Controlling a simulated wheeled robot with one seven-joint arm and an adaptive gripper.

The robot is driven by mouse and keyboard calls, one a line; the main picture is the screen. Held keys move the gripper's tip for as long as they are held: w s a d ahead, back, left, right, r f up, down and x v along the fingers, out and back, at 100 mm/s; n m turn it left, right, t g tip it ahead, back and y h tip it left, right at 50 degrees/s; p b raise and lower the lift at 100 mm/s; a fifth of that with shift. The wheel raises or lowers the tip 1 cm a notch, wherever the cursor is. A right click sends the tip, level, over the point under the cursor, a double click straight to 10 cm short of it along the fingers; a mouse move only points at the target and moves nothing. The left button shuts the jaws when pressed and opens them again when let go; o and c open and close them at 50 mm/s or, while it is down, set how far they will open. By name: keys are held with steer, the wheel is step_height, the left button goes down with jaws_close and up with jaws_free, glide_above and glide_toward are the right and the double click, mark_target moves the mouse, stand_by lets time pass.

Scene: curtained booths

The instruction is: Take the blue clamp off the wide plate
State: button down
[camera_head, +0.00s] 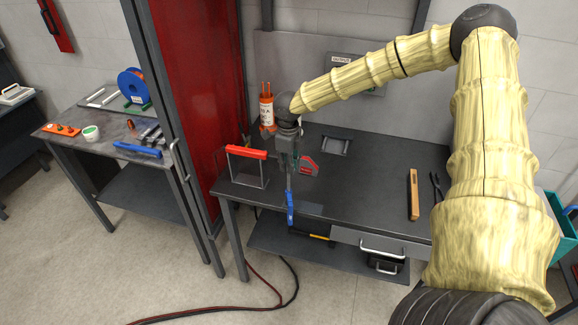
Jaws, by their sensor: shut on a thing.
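The blue clamp (290,208) is upright below my gripper, at the front edge of the dark workbench. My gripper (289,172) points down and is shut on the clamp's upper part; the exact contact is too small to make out. A flat grey plate (309,209) lies at the bench's front edge, just right of the clamp, and appears to be the wide plate. I cannot tell whether the clamp still touches it.
A red-handled frame (247,153) stands left of my gripper, and a red block (309,166) lies close on its right. An orange container (266,112) stands behind. A wooden-handled tool (413,195) lies at right. The bench (365,190) is clear between.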

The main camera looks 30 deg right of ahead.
steer(key=n, duration=1.1)
steer(key=shift+n, duration=0.4)
steer(key=n, duration=1.2)
stand_by(0.5)
